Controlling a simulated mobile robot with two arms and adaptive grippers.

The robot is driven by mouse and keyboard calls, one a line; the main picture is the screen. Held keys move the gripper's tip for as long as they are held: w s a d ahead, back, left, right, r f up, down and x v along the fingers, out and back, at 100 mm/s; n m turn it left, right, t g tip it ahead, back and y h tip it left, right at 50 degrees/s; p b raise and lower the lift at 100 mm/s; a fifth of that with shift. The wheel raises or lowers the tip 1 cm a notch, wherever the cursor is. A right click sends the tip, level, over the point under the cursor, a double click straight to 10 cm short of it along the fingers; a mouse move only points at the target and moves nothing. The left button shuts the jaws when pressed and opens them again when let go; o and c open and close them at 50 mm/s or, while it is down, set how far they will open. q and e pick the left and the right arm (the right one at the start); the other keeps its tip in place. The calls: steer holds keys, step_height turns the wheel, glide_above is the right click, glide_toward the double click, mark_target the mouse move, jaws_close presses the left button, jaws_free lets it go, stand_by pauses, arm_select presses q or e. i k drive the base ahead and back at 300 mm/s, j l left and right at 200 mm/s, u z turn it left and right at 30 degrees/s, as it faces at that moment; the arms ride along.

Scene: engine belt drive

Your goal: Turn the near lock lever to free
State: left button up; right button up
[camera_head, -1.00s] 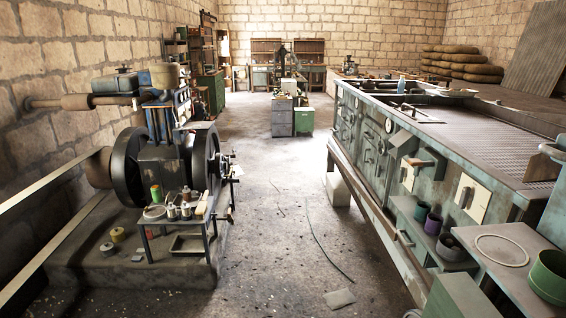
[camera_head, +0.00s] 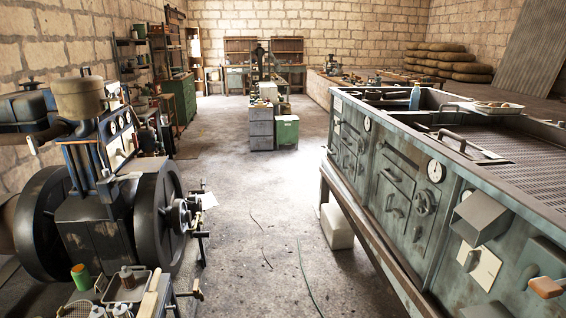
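The engine (camera_head: 100,215) stands at the left, with a dark flywheel (camera_head: 158,215) on its right side and another flywheel (camera_head: 42,225) on its left. A small hub (camera_head: 181,213) sticks out from the right flywheel. Several small dark bars or handles (camera_head: 201,235) stand out to the right of the hub, one above another. I cannot tell which of these, if any, is the near lock lever, nor its position. Neither of my grippers is in view.
A small table (camera_head: 165,300) with a tray (camera_head: 127,286) and a green spool (camera_head: 81,277) stands before the engine. A long metal stove-like unit (camera_head: 395,190) lines the right. The concrete floor (camera_head: 250,225) between is open, with thin cables. A cabinet (camera_head: 262,130) stands farther back.

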mark_target(360, 169)
steer(key=i+j+z, duration=0.1)
steer(key=i+z, duration=0.2)
steer(key=i, duration=0.2)
steer(key=i+j+z, duration=0.3)
steer(key=i, duration=0.15)
steer(key=i+j+z, duration=0.3)
steer(key=i, duration=0.15)
steer(key=i+j+u, duration=0.35)
steer(key=i, duration=0.25)
steer(key=i+u, duration=0.4)
steer(key=i, duration=0.25)
steer(key=i+z, duration=0.15)
steer(key=i, duration=0.4)
steer(key=i+j+z, duration=0.1)
steer(key=i, duration=0.45)
steer(key=i+j+z, duration=0.15)
steer(key=i, duration=0.4)
steer(key=j, duration=0.1)
